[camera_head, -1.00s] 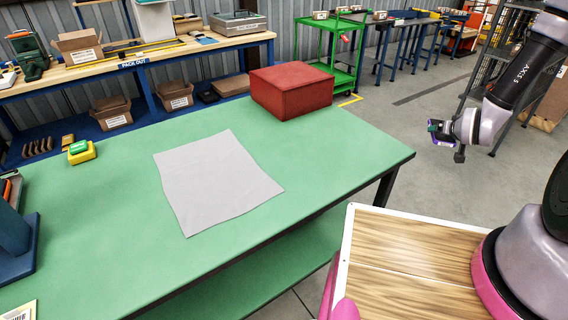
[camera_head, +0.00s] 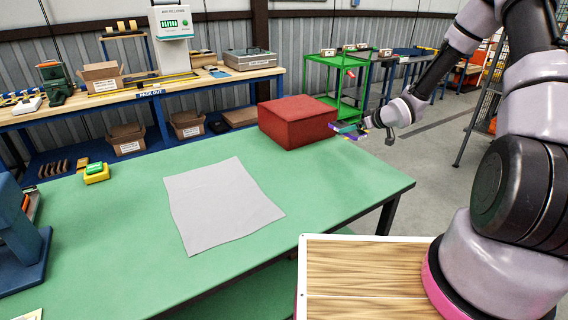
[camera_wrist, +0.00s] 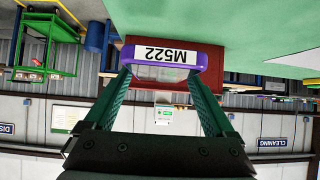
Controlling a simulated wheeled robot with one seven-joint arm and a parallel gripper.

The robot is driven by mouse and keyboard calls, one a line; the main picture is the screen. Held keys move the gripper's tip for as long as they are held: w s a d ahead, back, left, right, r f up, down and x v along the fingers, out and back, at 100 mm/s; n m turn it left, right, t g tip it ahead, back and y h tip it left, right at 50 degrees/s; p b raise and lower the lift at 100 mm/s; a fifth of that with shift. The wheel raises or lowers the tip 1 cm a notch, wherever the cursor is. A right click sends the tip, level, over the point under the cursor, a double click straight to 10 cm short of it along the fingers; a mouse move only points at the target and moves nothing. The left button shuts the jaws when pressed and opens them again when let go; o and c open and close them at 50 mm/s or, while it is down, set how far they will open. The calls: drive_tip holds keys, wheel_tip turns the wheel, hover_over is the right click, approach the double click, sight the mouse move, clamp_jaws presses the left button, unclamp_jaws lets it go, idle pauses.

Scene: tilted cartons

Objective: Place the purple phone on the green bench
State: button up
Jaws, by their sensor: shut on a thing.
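The purple phone (camera_wrist: 183,56) is held between the two fingers of my gripper (camera_wrist: 160,80) in the wrist view. Its edge bears a white label reading M522. In the head view the phone (camera_head: 346,129) is small, and my gripper (camera_head: 362,126) is shut on it near the right end of the green bench (camera_head: 345,180), beside the red box. I cannot tell its exact height above the bench.
A red box (camera_head: 297,122) stands at the bench's far right. A grey sheet (camera_head: 222,205) lies mid-bench. A yellow-and-green block (camera_head: 96,173) sits at the left, near a blue stand (camera_head: 20,235). The bench's right front is clear.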

wheel_tip(320, 180, down, 10)
drive_tip(key=shift+d, duration=0.1)
idle(0.4)
drive_tip(key=shift+f, duration=0.1)
drive_tip(key=o, duration=1.3)
drive_tip(key=shift+c, duration=0.2)
